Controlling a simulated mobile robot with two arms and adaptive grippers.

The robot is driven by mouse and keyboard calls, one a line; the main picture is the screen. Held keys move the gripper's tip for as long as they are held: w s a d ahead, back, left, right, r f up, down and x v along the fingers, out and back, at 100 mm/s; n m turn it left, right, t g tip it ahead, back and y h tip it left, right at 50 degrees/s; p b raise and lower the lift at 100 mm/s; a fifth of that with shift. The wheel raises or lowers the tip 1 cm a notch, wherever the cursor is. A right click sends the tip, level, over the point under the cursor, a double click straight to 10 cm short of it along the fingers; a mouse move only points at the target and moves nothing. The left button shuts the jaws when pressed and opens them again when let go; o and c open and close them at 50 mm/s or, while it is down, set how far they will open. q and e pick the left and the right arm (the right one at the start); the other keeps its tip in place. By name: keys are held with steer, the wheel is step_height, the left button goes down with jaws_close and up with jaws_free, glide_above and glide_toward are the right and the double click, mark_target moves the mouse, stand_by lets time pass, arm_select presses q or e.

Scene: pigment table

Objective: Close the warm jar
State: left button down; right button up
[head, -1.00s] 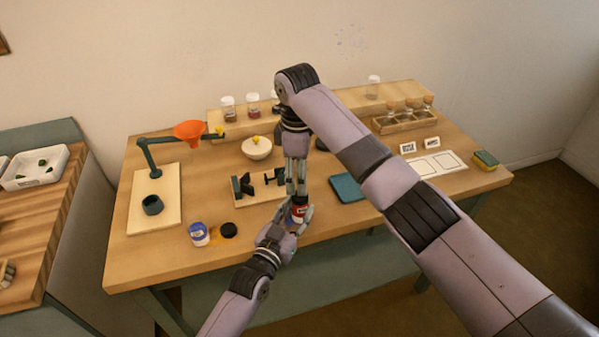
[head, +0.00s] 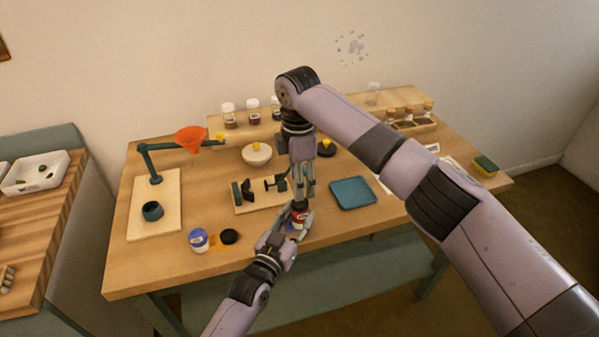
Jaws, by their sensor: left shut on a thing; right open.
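The warm jar (head: 300,216), small with red contents and a pale label, is near the table's front edge. My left gripper (head: 297,228) is shut on it from the front and hides part of it. My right gripper (head: 303,194) points down just above the jar's top and is open. A dark band shows at the jar's top; I cannot tell whether the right fingers touch it or how the lid sits. A blue jar (head: 198,241) stands at the front left, with a loose black lid (head: 230,236) beside it.
A wooden stand with dark clamps (head: 262,194) is left of the jar, a teal tray (head: 353,193) right of it. A bowl (head: 256,154), an orange funnel (head: 188,139) and a shelf with jars (head: 252,111) stand farther back. The front right table is clear.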

mark_target(300, 202)
step_height(300, 202, down, 6)
stand_by(0.4)
steer(key=shift+c, duration=0.5)
jaws_close()
steer(key=m, duration=0.3)
steer(key=shift+s, duration=0.1)
steer(key=m, duration=0.3)
steer(key=shift+m, duration=0.3)
